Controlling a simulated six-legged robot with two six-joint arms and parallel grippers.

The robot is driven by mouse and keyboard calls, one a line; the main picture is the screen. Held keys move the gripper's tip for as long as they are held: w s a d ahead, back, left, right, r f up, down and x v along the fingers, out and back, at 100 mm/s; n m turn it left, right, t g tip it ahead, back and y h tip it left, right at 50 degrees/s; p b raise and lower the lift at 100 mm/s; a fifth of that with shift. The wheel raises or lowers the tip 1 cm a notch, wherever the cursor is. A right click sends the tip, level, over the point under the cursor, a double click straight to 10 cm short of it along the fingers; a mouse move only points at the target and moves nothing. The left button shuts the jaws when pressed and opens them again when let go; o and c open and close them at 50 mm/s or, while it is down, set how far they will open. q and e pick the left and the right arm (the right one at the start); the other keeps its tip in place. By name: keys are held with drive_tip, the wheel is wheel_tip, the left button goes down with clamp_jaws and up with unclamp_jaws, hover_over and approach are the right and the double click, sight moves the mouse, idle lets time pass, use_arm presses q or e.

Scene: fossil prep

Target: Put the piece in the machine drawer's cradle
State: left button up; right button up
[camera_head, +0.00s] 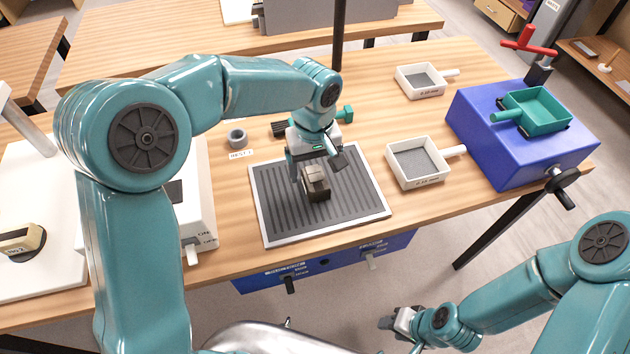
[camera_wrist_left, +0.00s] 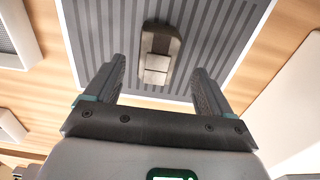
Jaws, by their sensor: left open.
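The piece seems to be a small block (camera_head: 316,184), dark with a pale beige-grey part on top, on the grey ribbed mat (camera_head: 262,222). In the left wrist view the block (camera_wrist_left: 159,52) lies just beyond the fingertips, roughly centred between them. My left gripper (camera_head: 318,163) is open and empty, close above the block, and partly hides it in the head view. It also shows in the left wrist view (camera_wrist_left: 158,84). My right gripper (camera_head: 394,324) is low at the front, off the table; its jaws are too small to read. I cannot make out an open drawer or cradle.
A white machine (camera_head: 200,212) with ON lettering stands left of the mat. White trays (camera_head: 418,182), a blue box (camera_head: 520,150) with a green tray (camera_head: 536,111), and a grey ring (camera_head: 237,138) surround the mat. Blue drawer fronts (camera_head: 325,270) hang below.

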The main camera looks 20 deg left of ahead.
sight(316, 178)
use_arm(q)
drive_tip(key=f, duration=0.2)
drive_tip(key=shift+d+f, duration=0.2)
drive_tip(key=shift+f, duration=0.2)
drive_tip(key=shift+a+f, duration=0.1)
drive_tip(key=shift+f, duration=0.4)
drive_tip(key=shift+w, duration=0.1)
drive_tip(key=c, duration=1.5)
drive_tip(key=shift+r, duration=0.15)
